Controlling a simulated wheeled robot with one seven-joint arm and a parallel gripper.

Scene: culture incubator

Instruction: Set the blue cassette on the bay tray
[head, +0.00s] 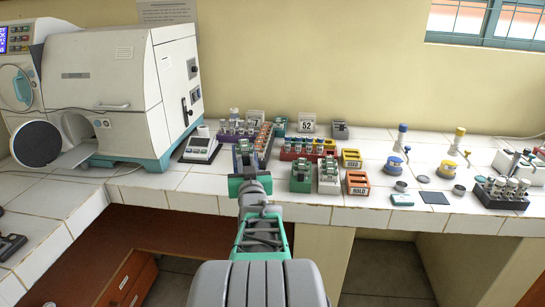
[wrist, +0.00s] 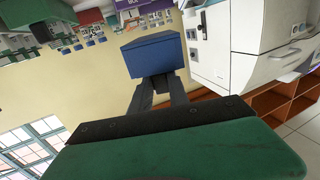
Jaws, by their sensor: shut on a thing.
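The blue cassette (wrist: 152,55) is held at the tips of the two dark fingers of my gripper (wrist: 157,82) in the wrist view. The fingers are shut on its near side. In the head view my gripper (head: 246,166) reaches over the counter in front of the racks; the cassette is hard to make out there. A pale tray (head: 73,158) sticks out of the round opening of the white incubator (head: 110,85) at the left; it looks like the bay tray. It looks bare, and my gripper is well to its right.
The round incubator door (head: 37,143) stands open left of the tray. A small scale-like device (head: 201,147) sits between incubator and racks. Coloured racks (head: 301,176) and orange holders (head: 357,183) crowd the counter near my gripper. The front tiles at left (head: 150,182) are clear.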

